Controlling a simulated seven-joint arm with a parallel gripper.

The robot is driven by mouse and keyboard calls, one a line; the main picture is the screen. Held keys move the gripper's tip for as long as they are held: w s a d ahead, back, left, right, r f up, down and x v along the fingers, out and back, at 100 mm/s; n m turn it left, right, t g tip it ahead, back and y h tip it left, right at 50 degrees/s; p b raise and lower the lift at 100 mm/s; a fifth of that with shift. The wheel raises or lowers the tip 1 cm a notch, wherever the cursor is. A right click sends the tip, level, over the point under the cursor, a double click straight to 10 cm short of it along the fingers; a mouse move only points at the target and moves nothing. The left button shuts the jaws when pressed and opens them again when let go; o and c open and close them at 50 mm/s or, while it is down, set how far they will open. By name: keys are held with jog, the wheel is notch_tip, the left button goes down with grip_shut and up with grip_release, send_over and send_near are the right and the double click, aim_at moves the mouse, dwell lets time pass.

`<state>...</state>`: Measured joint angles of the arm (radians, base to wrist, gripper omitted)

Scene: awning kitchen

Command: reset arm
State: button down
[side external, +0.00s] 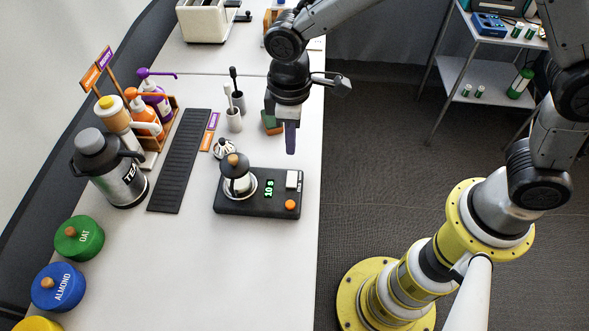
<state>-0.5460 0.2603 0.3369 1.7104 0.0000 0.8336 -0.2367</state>
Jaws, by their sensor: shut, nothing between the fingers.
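My gripper (290,150) points down over the right part of the white counter (265,275). Its fingers are shut with nothing held. It hangs above and behind the black scale-like base (258,207), which shows "10 s" and has an orange button. A small pot with a wooden knob (236,175) stands on the left of that base. A small white and dark item (224,148) sits just behind the pot. A green and brown block (271,122) is partly hidden behind my gripper.
A dark flask (112,170), a bottle rack (160,125) and a black mat (180,160) stand left. Oat (79,238) and almond (58,287) canisters are front left. A shelf cart (475,95) stands right, beyond open floor.

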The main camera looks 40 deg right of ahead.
jog(key=s+d+r+m+t+y, duration=0.1)
jog(key=d+r+m+t, duration=0.1)
jog(key=d+r, duration=0.55)
jog(key=s+d+r+m+t, duration=0.2)
jog(key=d+r, duration=0.5)
jog(key=r, duration=0.2)
jog(key=s+d+m, duration=0.2)
jog(key=s+d, duration=0.1)
jog(key=s, duration=0.5)
jog(key=s+d+f+m+t+h, duration=0.1)
jog(key=s+d+m, duration=0.1)
jog(key=s, duration=0.5)
jog(key=shift+s+d+f+m+t, duration=0.3)
jog(key=shift+s+d+m, duration=0.1)
jog(key=shift+d, duration=0.5)
